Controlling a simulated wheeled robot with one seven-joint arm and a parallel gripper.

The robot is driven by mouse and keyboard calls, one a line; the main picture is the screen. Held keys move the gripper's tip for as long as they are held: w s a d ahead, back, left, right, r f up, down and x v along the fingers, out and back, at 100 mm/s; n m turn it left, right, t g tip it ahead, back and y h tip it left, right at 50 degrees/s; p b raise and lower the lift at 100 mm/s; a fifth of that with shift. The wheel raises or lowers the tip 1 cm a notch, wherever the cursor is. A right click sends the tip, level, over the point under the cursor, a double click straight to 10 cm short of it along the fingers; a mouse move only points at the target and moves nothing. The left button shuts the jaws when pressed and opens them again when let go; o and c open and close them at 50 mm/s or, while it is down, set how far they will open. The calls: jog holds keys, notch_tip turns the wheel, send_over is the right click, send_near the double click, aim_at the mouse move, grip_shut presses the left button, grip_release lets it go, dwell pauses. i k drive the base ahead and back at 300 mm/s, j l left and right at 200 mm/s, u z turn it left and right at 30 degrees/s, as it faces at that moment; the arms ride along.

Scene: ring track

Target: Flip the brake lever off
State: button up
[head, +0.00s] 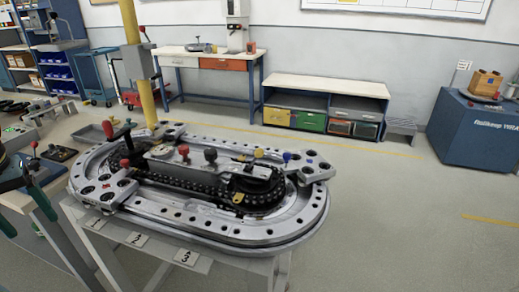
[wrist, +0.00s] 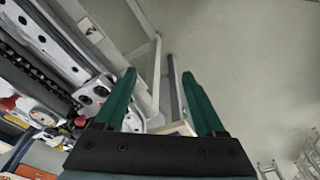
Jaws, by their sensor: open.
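The silver ring track (head: 240,232) stands on a grey stand. At its left end rise a lever with a red grip (head: 108,130) and, beside it, a dark lever with a red knob at its foot (head: 125,162). I cannot tell for sure which is the brake lever or how it is set. My gripper (wrist: 159,73) shows in the wrist view with its two green fingers wide apart and nothing held between them. The track's edge (wrist: 60,28) lies left of the fingers, and a red knob (wrist: 8,103) is at the far left.
A yellow post (head: 133,60) with a grey box rises behind the track's left end. Short knobs (head: 210,155) stand on the middle plate. Another bench with small levers (head: 60,152) is at the left. The floor right of the track (head: 400,230) is clear.

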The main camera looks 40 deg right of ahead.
aim_at(258, 152)
jog(key=z, duration=0.5)
jog(key=k+l+z, duration=0.1)
jog(key=z, duration=0.4)
jog(key=l+z, duration=0.2)
jog(key=z, duration=0.3)
jog(key=l+u, duration=0.2)
jog(key=l, duration=0.15)
jog(key=l+u, duration=0.15)
jog(key=u, duration=0.35)
